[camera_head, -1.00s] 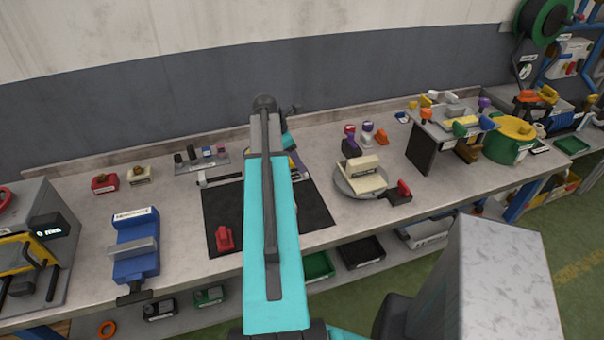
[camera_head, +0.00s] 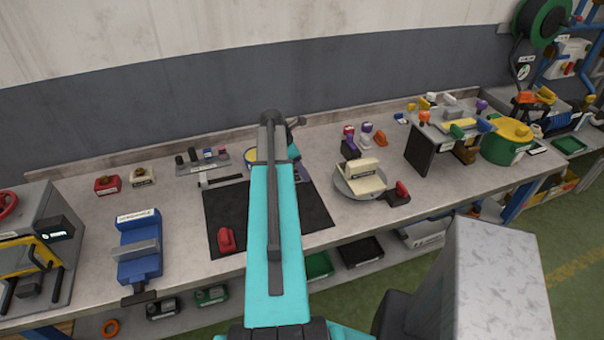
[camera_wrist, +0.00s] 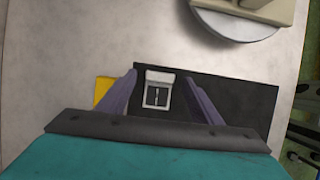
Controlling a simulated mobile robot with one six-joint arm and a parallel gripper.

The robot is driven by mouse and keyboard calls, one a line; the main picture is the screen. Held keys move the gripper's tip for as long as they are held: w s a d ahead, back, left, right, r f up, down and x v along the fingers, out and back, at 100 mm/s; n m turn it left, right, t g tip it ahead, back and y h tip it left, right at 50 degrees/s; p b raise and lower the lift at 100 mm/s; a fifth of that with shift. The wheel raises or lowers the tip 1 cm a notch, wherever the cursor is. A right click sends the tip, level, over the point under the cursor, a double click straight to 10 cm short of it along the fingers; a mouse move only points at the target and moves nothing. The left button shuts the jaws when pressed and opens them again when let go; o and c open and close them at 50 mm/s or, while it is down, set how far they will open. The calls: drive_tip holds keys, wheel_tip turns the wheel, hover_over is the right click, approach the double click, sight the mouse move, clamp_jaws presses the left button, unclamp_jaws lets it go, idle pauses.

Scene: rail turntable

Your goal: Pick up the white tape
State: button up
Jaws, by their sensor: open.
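My gripper (camera_wrist: 160,76) is open in the wrist view, its two purple fingers spread apart. Between and beyond them a small white item (camera_wrist: 158,76) with a dark centre shows over the black mat (camera_wrist: 235,95). It looks like the white tape, but I cannot tell for certain. I see no finger touching it, and the height gap is unclear. In the head view my arm covers this spot, and the white item and fingertips are hidden. The black mat (camera_head: 312,208) shows on both sides of the arm.
A yellow item (camera_wrist: 103,90) lies beside the left finger. A round turntable (camera_head: 346,186) carrying a cream block (camera_head: 362,178) stands right of the mat. A red item (camera_head: 227,240) lies on the mat. A blue vise (camera_head: 139,255) stands left. Bare bench lies between vise and mat.

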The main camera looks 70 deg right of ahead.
drive_tip(key=shift+s+d+f, duration=0.15)
drive_tip(key=shift+s+f, duration=0.05)
drive_tip(key=shift+f, duration=0.35)
drive_tip(key=c, duration=1.1)
